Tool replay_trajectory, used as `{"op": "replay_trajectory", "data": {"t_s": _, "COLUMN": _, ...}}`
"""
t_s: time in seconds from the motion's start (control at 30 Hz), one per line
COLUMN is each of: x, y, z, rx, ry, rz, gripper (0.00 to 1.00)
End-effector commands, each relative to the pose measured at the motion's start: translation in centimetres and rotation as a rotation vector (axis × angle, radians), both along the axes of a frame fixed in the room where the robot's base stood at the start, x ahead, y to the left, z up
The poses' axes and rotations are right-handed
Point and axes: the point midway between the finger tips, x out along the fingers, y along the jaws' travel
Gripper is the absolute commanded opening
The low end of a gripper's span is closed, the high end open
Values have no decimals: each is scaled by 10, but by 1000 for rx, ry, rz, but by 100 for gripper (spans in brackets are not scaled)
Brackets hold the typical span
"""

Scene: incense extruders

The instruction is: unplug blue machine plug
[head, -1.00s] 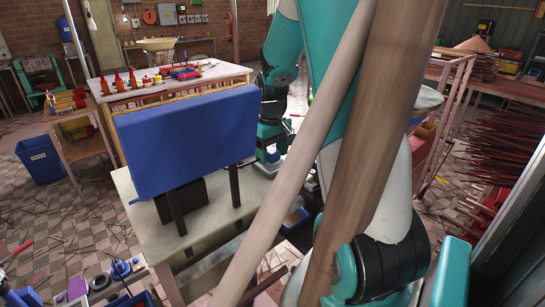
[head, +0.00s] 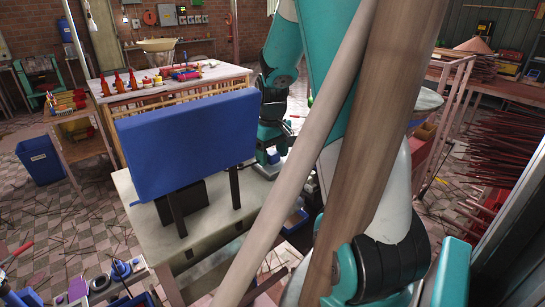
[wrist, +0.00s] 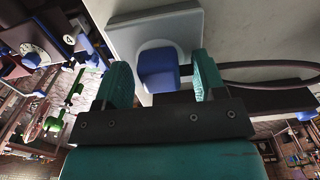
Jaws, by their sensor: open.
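In the wrist view a blue plug (wrist: 158,72) sits in a pale round socket on a light square plate (wrist: 205,30). A dark cable (wrist: 262,68) runs off to the right near it. My gripper (wrist: 161,77) is open, with one teal finger on each side of the plug. A gap shows between the plug and each finger; I cannot tell how far the fingertips reach along it. In the head view the blue-panelled machine (head: 187,140) stands on a pale bench (head: 215,240). I cannot make out the plug or fingertips there.
A table (head: 215,72) with red cones and small coloured items stands behind the machine. A blue bin (head: 40,160) is at left. Cords and coloured plugs (head: 120,268) lie at lower left. A rack of dark red sticks (head: 490,150) stands at right.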

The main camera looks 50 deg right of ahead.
Motion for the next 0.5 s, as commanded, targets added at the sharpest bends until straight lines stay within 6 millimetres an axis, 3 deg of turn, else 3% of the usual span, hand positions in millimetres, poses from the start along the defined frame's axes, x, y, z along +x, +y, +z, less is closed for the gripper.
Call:
{"op": "replay_trajectory", "data": {"t_s": 0.3, "x": 0, "y": 0, "z": 0, "rx": 0, "ry": 0, "rz": 0, "gripper": 62}}
{"op": "replay_trajectory", "data": {"t_s": 0.5, "x": 0, "y": 0, "z": 0, "rx": 0, "ry": 0, "rz": 0, "gripper": 16}}
